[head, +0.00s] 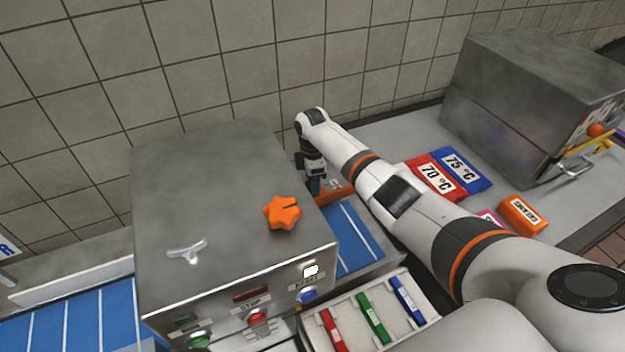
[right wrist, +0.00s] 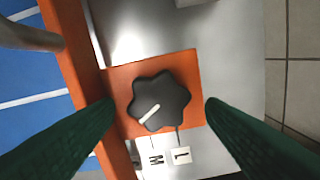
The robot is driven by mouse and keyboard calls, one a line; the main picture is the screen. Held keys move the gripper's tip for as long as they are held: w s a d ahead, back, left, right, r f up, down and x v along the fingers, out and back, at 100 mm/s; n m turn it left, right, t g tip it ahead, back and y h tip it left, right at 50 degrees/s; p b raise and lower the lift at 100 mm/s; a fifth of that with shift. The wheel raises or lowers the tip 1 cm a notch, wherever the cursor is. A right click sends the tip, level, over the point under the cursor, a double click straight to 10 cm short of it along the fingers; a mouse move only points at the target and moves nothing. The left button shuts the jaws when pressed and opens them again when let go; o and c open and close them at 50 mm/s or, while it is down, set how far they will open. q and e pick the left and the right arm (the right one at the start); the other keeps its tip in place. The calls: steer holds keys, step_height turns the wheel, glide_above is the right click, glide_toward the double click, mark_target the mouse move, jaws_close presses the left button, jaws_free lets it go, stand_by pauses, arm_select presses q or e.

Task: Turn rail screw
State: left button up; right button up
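The rail screw, a black star-shaped knob (right wrist: 160,101) with a white pointer line toward the lower left, sits on an orange plate (right wrist: 188,68) in the right wrist view. Tiles marked L (right wrist: 180,155) and M (right wrist: 154,161) lie below it; another is partly hidden. My right gripper (right wrist: 158,105) is open, its green fingers left and right of the knob, with gaps visible. In the head view, my right gripper (head: 316,186) points down behind the steel machine, beside an orange rail (head: 338,194); the knob cannot be made out there. My left gripper is not in view.
The steel machine (head: 205,185) carries an orange star knob (head: 283,212) and front buttons. A blue belt (head: 358,238) runs through it. A tray (head: 348,309) holds red, green and blue pieces.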

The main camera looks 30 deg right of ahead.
step_height(320, 180, up, 12)
steer(key=b, duration=0.2)
stand_by(0.5)
steer(key=shift+f, duration=0.1)
stand_by(0.3)
